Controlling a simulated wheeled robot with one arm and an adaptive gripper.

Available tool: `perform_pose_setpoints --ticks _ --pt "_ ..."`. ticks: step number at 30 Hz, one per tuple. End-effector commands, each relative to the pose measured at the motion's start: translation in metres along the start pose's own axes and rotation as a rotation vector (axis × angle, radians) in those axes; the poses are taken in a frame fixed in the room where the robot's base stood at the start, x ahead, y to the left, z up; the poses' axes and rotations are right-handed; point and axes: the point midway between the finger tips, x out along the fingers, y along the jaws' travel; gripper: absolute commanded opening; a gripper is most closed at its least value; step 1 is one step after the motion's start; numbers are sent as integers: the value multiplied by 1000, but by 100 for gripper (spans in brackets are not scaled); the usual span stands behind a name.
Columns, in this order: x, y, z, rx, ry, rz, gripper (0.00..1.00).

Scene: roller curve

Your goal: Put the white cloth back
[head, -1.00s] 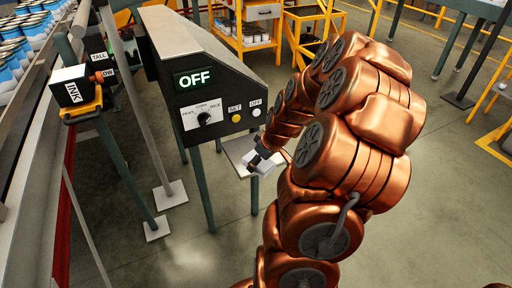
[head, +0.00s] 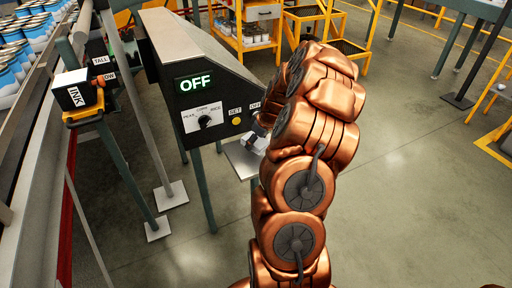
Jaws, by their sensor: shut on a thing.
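My gripper (head: 251,138) shows only in small part at the left edge of my copper arm, just below the black control box. It is shut on a small whitish bundle, the white cloth (head: 257,145). The cloth is over or at a small pale shelf (head: 241,163) beside the box. I cannot tell whether it touches the shelf. My arm hides most of the gripper and the right part of the shelf.
The control box (head: 215,140) has an OFF display, a dial and buttons close to my wrist. An ink unit (head: 78,92) and a conveyor with cans (head: 12,75) stand left. A yellow rack (head: 252,45) stands behind.

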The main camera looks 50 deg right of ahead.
Motion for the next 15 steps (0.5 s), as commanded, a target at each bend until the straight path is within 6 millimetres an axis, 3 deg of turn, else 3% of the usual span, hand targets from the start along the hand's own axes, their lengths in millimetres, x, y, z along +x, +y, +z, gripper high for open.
perform_pose_setpoints --ticks 10,15 --pt "30 -2 13 2 -4 -5 34" --pt "33 0 14 1 0 -1 34"
